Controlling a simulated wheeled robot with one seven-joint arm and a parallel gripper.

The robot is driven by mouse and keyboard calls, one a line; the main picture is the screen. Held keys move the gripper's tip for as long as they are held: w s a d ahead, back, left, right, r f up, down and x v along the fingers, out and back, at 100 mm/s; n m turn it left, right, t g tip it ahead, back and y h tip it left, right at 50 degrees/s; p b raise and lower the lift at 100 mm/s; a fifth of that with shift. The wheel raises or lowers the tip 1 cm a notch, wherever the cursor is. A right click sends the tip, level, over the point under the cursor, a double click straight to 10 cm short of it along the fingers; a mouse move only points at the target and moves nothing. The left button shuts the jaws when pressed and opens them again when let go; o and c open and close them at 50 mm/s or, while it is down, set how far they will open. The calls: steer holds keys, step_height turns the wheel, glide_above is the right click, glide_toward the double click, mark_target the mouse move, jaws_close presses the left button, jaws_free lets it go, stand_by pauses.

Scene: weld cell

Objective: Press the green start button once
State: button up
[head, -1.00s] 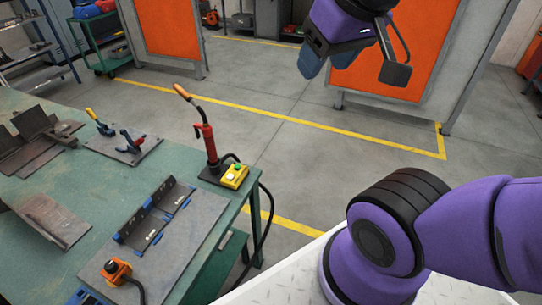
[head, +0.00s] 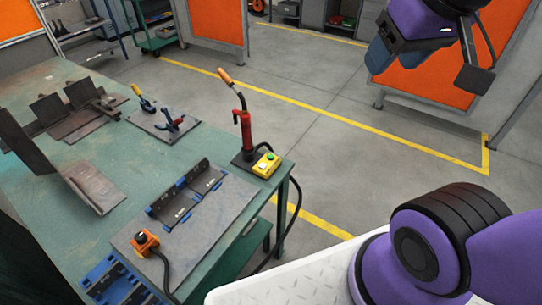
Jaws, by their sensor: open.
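The green start button (head: 270,156) sits on top of a small yellow control box (head: 265,166) near the right edge of the green table (head: 150,105). A second, pale button shows on the same box in front of it. My gripper (head: 380,60) hangs at the upper right, its dark fingers apart and empty. In the picture it is well up and right of the box, over the floor side, and touches nothing.
A red upright tool with an orange handle (head: 242,125) stands right behind the box. An orange switch box (head: 145,242) and a dark fixture (head: 187,192) are in front-left. A black cable (head: 292,215) hangs off the table edge. Orange panels (head: 215,20) stand behind; floor between is clear.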

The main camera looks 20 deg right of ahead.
jaws_close()
stand_by(1.5)
